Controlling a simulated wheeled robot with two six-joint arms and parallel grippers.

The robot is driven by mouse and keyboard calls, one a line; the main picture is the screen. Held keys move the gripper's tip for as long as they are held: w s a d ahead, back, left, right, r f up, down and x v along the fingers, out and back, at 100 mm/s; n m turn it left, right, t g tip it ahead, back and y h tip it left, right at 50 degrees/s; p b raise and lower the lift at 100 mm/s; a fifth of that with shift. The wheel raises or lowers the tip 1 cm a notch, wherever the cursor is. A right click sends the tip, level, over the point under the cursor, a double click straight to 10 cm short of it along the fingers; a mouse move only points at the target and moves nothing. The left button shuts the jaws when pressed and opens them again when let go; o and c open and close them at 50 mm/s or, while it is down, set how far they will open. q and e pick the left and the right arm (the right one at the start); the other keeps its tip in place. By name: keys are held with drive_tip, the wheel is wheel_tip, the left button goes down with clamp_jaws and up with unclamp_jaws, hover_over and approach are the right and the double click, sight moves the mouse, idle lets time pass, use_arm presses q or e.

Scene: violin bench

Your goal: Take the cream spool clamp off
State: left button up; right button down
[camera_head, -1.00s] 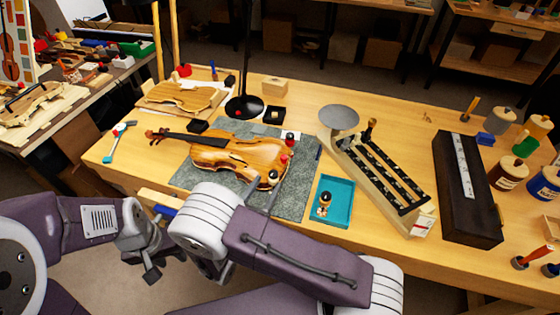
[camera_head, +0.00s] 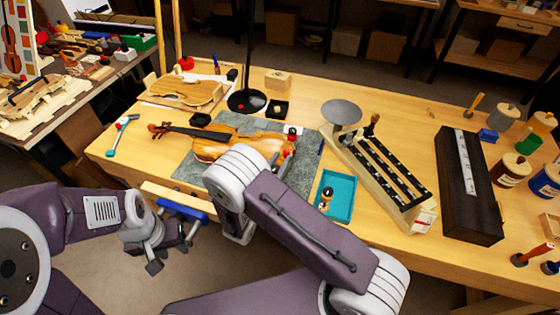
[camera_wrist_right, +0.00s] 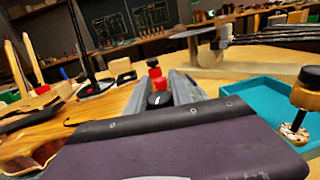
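The violin (camera_head: 215,150) lies on a grey mat. Red-topped spool clamps stand at its right edge; one red clamp (camera_head: 291,131) shows in the head view. My right forearm hides the lower edge of the violin and most of my right gripper. In the right wrist view my right gripper (camera_wrist_right: 166,92) has its fingers on either side of a dark, rounded clamp top (camera_wrist_right: 160,99); whether they press on it cannot be told. A red top (camera_wrist_right: 155,72) stands just beyond. The cream body is hidden. My left gripper (camera_head: 172,255) hangs empty before the bench, its fingers apart.
A teal tray (camera_head: 349,188) right of the mat holds one dark-topped clamp (camera_head: 327,195), also in the wrist view (camera_wrist_right: 303,96). A slotted wooden rack (camera_head: 380,170) and a dark case (camera_head: 468,190) stand further right. A lamp base (camera_head: 247,101) stands behind the violin.

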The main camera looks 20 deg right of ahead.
drive_tip(key=shift+n+t+y, duration=0.3)
drive_tip(key=shift+y, duration=0.1)
drive_tip(key=n+y, duration=0.1)
drive_tip(key=n+t+y, duration=0.1)
drive_tip(key=shift+w+a+t+y+p, duration=0.15)
drive_tip(key=shift+a+t+y+p, duration=0.1)
drive_tip(key=shift+t+y+p, duration=0.1)
drive_tip(key=shift+w+a+n+t+y, duration=0.1)
drive_tip(key=shift+a+n+t+y, duration=0.15)
drive_tip(key=shift+n+y, duration=0.7)
drive_tip(key=shift+a+n+t+y, duration=0.1)
drive_tip(key=shift+n+t+y, duration=0.35)
drive_tip(key=shift+y, duration=0.75)
drive_tip(key=shift+w+a+n+t+y, duration=0.1)
drive_tip(key=shift+a+n+t+y, duration=0.15)
drive_tip(key=shift+n+y, duration=0.7)
drive_tip(key=shift+y, duration=0.45)
drive_tip(key=c, duration=1.1)
unclamp_jaws()
drive_tip(key=shift+a, duration=0.1)
